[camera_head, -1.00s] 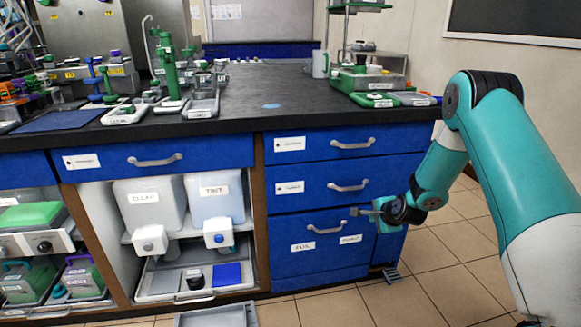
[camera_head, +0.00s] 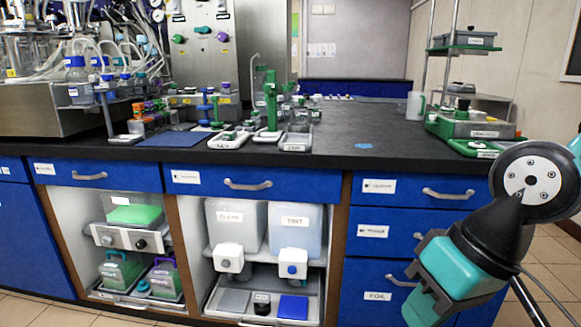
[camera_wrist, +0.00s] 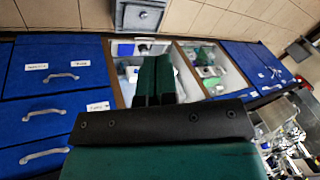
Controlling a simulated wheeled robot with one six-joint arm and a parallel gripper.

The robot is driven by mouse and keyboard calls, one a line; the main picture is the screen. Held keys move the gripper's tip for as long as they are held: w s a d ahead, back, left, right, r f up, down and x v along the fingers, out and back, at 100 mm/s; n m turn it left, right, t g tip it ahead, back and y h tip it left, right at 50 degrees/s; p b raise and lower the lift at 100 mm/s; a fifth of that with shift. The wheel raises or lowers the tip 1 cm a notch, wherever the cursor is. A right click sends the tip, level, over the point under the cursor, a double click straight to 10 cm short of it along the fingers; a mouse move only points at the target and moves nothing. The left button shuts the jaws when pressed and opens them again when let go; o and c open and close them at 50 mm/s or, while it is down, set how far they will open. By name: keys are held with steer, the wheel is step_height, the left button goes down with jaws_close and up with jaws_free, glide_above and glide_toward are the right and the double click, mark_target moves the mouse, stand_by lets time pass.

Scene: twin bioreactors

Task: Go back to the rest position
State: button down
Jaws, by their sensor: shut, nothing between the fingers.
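My gripper (camera_wrist: 154,62) shows in the wrist view as two dark green fingers lying close together, shut and empty. They point at the open shelves between the blue drawer fronts, with a visible gap to them. In the head view my arm is at the lower right, bent and in front of the right-hand drawer stack (camera_head: 374,247). Its teal wrist part hides some of the drawers. The fingertips cannot be made out clearly there.
The black bench (camera_head: 400,150) holds green stands, trays and bottles. Below it are blue drawers and open shelves with the labelled CLEAN container (camera_head: 236,222) and TINT container (camera_head: 295,225). A dark tray-like object (camera_wrist: 139,15) lies on the tiled floor, which shows free room.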

steer(key=s+r+n+p, duration=0.2)
steer(key=s+n, duration=0.1)
steer(key=s, duration=0.3)
step_height(320, 180, up, 26)
steer(key=p, duration=2.5)
steer(key=shift+w+g, duration=0.4)
